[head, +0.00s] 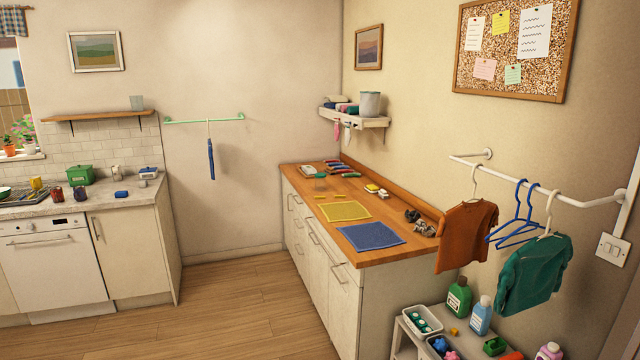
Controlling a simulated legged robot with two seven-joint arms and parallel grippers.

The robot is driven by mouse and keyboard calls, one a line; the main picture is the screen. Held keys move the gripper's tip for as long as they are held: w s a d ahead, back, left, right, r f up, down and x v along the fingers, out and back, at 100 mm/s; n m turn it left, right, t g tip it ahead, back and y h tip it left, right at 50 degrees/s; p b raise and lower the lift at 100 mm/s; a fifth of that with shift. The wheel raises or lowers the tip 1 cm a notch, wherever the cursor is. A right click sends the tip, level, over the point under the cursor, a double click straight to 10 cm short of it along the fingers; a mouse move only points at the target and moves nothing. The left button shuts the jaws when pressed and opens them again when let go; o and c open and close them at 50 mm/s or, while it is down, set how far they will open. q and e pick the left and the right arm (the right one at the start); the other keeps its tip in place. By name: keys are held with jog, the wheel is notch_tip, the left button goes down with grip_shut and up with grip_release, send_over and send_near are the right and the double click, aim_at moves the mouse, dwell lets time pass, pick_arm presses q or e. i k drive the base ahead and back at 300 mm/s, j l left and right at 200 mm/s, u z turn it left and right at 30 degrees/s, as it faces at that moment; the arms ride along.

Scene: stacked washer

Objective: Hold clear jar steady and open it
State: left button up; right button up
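A yellow mat (344,211) and a blue mat (370,237) lie on the wooden counter. Dark crumpled items (420,222) lie at its right. Hanging shirts (466,235) and a low shelf with bottles (459,299) stand at the right. The wooden floor (235,312) is clear.

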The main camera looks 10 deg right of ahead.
aim_at(320, 183)
jog(key=i+u, duration=0.15)
jog(key=i, duration=1.2)
jog(key=i+l+u, duration=0.1)
jog(key=i, duration=1.2)
jog(key=i+z, duration=0.1)
jog(key=i, duration=1)
jog(key=i+j+z, duration=0.1)
jog(key=i, duration=1)
jog(key=j, duration=0.1)
